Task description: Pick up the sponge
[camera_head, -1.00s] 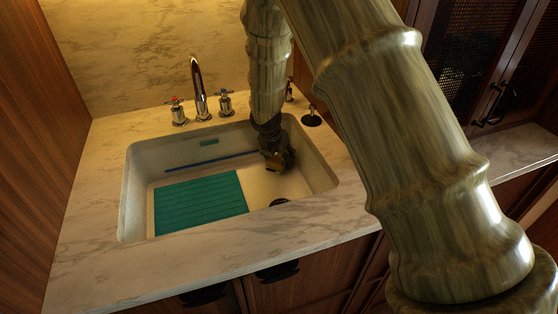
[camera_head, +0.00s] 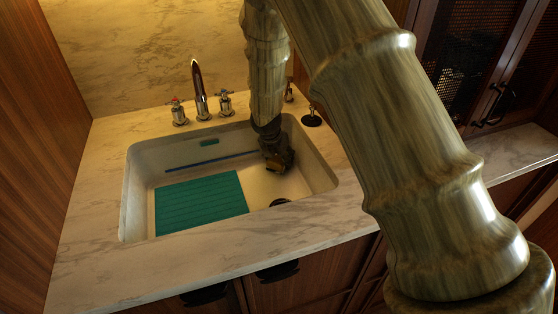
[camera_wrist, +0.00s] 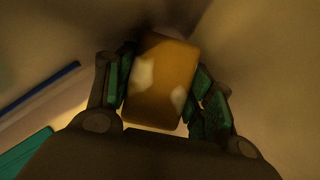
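The sponge (camera_wrist: 162,82) is a yellow-orange block with pale patches. It fills the space between the two fingers of my gripper (camera_head: 277,164) in the wrist view. The green finger pads lie against its left and right sides. In the head view my gripper points down inside the sink, near its right back corner. Only a small yellowish bit shows there, and the gripper hides most of the sponge. I cannot tell whether the sponge touches the sink floor.
The white sink (camera_head: 140,180) has walls close around my gripper. A teal ribbed mat (camera_head: 201,203) lies on the left of its floor, with a blue strip (camera_head: 211,161) behind it. A dark drain (camera_head: 280,203) is in front. The faucet (camera_head: 199,88) stands behind the sink.

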